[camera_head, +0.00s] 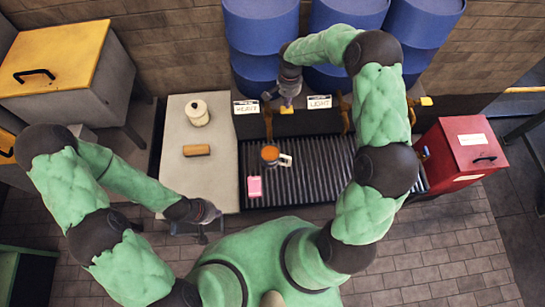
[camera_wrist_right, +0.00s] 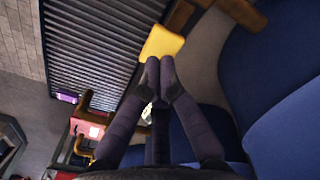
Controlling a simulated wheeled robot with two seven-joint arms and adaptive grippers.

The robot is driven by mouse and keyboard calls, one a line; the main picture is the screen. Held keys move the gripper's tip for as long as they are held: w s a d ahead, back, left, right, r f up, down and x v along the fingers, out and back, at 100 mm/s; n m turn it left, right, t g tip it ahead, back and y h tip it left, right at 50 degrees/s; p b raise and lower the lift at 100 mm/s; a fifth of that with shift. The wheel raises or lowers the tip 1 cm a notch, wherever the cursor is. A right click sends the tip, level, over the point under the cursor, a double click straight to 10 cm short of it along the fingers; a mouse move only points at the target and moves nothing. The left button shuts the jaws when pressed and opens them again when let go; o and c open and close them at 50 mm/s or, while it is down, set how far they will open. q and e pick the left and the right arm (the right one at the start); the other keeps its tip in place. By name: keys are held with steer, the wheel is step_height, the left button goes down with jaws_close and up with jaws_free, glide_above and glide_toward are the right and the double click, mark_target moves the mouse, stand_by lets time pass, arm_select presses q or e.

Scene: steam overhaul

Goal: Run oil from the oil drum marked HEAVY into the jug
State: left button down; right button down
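The drum marked HEAVY (camera_head: 250,28) is blue and stands at the back, above its HEAVY label (camera_head: 246,107). Its brown tap (camera_head: 268,122) has a yellow handle (camera_head: 287,110), also large in the right wrist view (camera_wrist_right: 162,43). The jug (camera_head: 270,154), orange on top with a pale handle, stands on the slatted grating, roughly below and in front of that tap. My right gripper (camera_head: 288,101) is at the yellow handle. Its fingertips (camera_wrist_right: 160,68) are together at the handle's edge; contact is unclear. My left gripper (camera_head: 207,213) hangs low, away from everything; its fingers are too small to read.
The LIGHT label (camera_head: 319,102) and its tap (camera_head: 345,116) are to the right. A pink block (camera_head: 255,187) lies on the grating (camera_head: 315,170). A pale table (camera_head: 200,170) bears a cream pot (camera_head: 197,113) and a brown block (camera_head: 197,150). A red cabinet (camera_head: 455,150) stands right.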

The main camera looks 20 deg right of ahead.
steer(key=shift+s+f+b, duration=0.1)
steer(key=shift+f+b, duration=1.5)
steer(key=shift+f, duration=0.3)
steer(key=shift+r, duration=0.2)
steer(key=shift+r+p, duration=1.9)
steer(key=shift+r, duration=2.05)
steer(key=shift+f, duration=0.1)
